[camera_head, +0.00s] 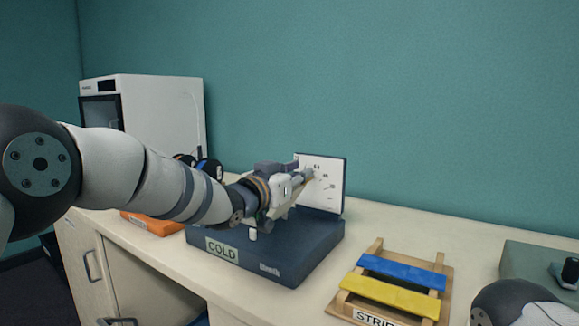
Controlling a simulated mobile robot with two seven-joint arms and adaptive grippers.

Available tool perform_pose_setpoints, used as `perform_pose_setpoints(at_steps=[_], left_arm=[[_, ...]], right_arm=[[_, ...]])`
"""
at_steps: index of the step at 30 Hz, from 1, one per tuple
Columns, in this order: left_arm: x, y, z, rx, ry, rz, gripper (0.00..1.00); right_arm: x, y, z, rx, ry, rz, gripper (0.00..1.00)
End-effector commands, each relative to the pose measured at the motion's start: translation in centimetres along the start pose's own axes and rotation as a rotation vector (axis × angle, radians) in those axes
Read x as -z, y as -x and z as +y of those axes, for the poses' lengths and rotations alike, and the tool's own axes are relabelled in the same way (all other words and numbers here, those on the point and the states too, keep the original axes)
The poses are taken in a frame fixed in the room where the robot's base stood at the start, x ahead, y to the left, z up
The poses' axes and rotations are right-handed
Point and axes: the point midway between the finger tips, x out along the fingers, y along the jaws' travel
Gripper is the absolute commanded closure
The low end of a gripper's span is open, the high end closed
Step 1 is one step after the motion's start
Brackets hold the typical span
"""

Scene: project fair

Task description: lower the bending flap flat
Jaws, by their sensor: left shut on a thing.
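A dark blue bending unit (315,253) marked COLD stands on the bench. A white panel (333,179) with small dark marks stands upright at its back. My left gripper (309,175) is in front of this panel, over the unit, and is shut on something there. A pale, tilted edge (284,210) shows just under the gripper and may be part of the bending flap; the gripper and arm hide most of that area, so I cannot tell the flap's exact angle. My right gripper is out of view.
A wooden rack (446,299) marked STRIP carries a blue strip (402,271) and a yellow strip (390,296). A grey-green box (525,262) stands at the right. A white cabinet-like machine (160,112) and an orange item (150,224) are at the left. The bench behind the rack is clear.

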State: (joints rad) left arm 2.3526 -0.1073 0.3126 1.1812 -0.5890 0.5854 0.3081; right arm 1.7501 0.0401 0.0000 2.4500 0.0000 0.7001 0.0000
Motion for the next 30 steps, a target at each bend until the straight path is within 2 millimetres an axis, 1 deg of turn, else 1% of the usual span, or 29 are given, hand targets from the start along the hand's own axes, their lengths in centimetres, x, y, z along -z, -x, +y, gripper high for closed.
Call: perform_pose_setpoints(at_steps=[1, 3, 18, 19, 20, 30], left_arm=[[-0.68, -0.01, 0.21, 0.0, 0.01, -0.01, 1.0], [-0.88, -0.01, 0.33, 0.001, 0.012, -0.011, 1.0], [-1.35, -0.04, 0.41, 0.002, 0.013, -0.015, 1.0], [-1.36, -0.04, 0.4, 0.002, 0.013, -0.015, 0.73], [-1.35, -0.04, 0.4, 0.003, 0.012, -0.015, 0.68], [-0.89, 0.09, 0.36, 0.002, 0.006, -0.008, 0.68]], right_arm=[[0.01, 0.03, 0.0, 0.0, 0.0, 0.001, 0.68], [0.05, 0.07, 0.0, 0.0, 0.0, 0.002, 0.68], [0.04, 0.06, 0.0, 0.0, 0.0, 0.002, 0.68], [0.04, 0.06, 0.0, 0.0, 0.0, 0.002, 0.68], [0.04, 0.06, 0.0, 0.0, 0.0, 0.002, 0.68], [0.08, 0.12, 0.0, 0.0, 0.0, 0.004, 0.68]])
